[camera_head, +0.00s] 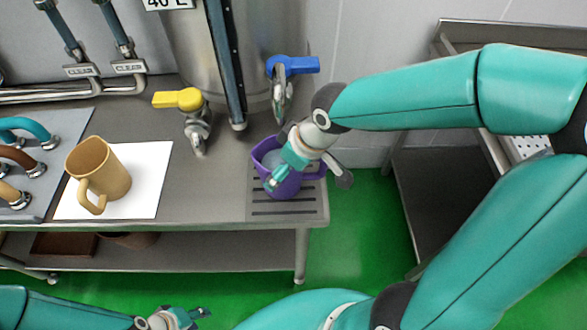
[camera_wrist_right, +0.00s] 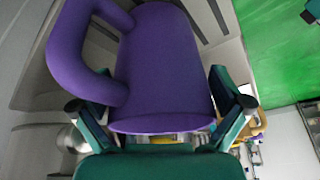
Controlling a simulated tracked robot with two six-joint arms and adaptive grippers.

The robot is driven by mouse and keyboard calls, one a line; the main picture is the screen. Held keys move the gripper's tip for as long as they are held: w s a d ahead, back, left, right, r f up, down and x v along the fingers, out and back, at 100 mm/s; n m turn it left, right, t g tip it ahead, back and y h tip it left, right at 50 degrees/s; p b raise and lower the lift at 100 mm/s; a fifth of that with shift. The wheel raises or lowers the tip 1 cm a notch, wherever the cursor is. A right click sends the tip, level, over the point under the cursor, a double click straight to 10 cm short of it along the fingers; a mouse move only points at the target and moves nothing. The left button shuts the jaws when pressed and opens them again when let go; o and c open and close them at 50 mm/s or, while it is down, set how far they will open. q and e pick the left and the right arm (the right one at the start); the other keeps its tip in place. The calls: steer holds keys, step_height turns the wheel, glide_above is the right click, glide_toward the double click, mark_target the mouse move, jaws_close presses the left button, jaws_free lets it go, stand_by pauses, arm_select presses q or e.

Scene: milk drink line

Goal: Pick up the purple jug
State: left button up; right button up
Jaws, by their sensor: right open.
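The purple jug (camera_head: 288,188) stands on the slotted drain grate (camera_head: 312,208) at the right end of the counter, its handle toward the right. My right gripper (camera_head: 285,172) is at the jug and partly covers it. In the right wrist view the jug (camera_wrist_right: 165,70) fills the middle between the two spread fingers of the right gripper (camera_wrist_right: 160,105), with its handle at the left. The fingers look open beside the jug. My left gripper (camera_head: 192,316) is low at the bottom edge, far from the jug, and too small to read.
A tan jug (camera_head: 103,165) stands on a white mat (camera_head: 148,185) at the left. A yellow-handled tap (camera_head: 180,99) and a blue-handled tap (camera_head: 292,66) stick out from the steel tank (camera_head: 190,50). A steel rack (camera_head: 425,200) stands at the right.

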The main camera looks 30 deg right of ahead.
steer(key=c, duration=1.2)
steer(key=shift+c, duration=1.2)
steer(key=shift+w+r, duration=0.1)
steer(key=shift+r, duration=0.05)
